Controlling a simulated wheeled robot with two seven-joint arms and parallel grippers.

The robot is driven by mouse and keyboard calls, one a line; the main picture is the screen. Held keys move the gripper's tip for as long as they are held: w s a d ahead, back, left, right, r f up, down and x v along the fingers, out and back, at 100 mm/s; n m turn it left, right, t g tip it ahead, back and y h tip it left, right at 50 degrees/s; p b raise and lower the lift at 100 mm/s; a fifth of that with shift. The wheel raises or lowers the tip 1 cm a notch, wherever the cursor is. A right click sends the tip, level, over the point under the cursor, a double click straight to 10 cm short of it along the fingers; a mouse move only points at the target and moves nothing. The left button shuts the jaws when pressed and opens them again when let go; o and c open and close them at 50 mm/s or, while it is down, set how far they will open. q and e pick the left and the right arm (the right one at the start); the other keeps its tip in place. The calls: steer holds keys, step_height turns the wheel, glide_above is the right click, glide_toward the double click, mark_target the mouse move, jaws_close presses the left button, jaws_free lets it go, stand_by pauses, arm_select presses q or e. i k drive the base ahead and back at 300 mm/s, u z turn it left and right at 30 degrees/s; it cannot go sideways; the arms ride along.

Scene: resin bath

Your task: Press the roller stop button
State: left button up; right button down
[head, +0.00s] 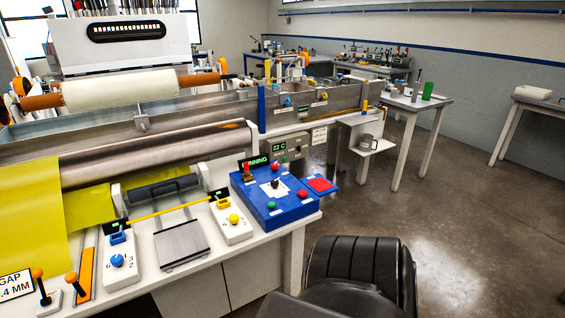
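A blue control box (290,213) sits on the white bench near the middle of the head view. It carries a red button (303,194) at its right front, a green button (271,205) at its left front, another red knob (275,167) at the back and a red lever (247,172) at the back left. A small black knob stands on a white plate in its middle. The labels are too small to read, so I cannot tell which is the roller stop. A sign behind the box (253,162) seems to read "RUNNING". Neither of my grippers is in view.
A blue plate with a red pad (320,184) adjoins the box's right side. White blocks with a yellow knob (234,218) and a blue knob (117,260) stand left. A metal roller (160,152) lies behind.

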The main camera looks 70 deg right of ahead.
mark_target(301, 193)
steer(key=z, duration=0.45)
steer(key=i, duration=0.95)
steer(key=z, duration=1.1)
steer(key=i, duration=0.3)
steer(key=z, duration=0.25)
